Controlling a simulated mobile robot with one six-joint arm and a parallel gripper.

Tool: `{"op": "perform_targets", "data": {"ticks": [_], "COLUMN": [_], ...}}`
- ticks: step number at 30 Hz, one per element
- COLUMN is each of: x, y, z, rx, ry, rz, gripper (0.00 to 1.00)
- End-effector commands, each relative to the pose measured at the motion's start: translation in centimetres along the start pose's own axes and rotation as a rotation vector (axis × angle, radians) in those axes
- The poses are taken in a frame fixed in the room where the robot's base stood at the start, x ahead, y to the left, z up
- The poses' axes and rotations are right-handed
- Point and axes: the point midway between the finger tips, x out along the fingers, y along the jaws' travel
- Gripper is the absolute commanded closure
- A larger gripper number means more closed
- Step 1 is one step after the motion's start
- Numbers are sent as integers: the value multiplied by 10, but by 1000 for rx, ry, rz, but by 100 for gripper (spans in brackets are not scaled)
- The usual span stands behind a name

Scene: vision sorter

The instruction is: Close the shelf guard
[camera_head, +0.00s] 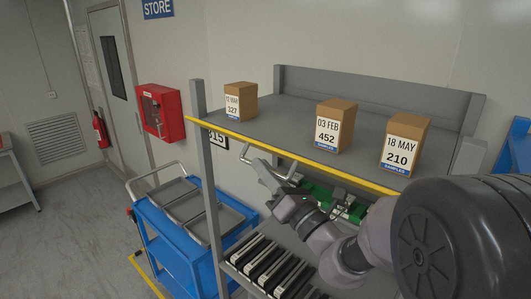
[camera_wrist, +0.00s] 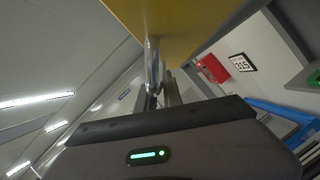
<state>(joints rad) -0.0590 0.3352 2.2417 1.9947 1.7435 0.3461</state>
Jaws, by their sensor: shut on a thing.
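The shelf guard (camera_head: 300,157) shows in the head view as a yellow strip along the front edge of the top shelf. It shows in the wrist view as a broad yellow surface (camera_wrist: 190,25) at the top, close to the camera. My gripper (camera_head: 274,175) is just below and in front of the strip, left of its middle. In the wrist view my gripper (camera_wrist: 160,90) is shut around a shiny metal bar (camera_wrist: 153,60) at the yellow surface, which looks like the guard's handle. The exact grip is partly hidden.
Three labelled brown boxes stand on the top shelf: 327 (camera_head: 241,102), 452 (camera_head: 335,127) and 210 (camera_head: 404,146). Black binders (camera_head: 268,265) and green items (camera_head: 318,193) sit below. A blue cart (camera_head: 168,238) stands left of the shelf. Open floor lies further left.

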Motion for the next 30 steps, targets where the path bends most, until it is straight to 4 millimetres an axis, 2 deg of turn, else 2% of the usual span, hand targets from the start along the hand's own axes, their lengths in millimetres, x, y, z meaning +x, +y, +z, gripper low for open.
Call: {"op": "perform_targets", "data": {"ticks": [1,13,21,30], "x": [5,13,16,19], "y": [7,14,12,8], "z": [10,31,40,46], "rx": [41,389,592,741], "ry": [2,1,0,0], "rz": [-18,-163,-247,-308], "gripper": [100,100,100,100]}}
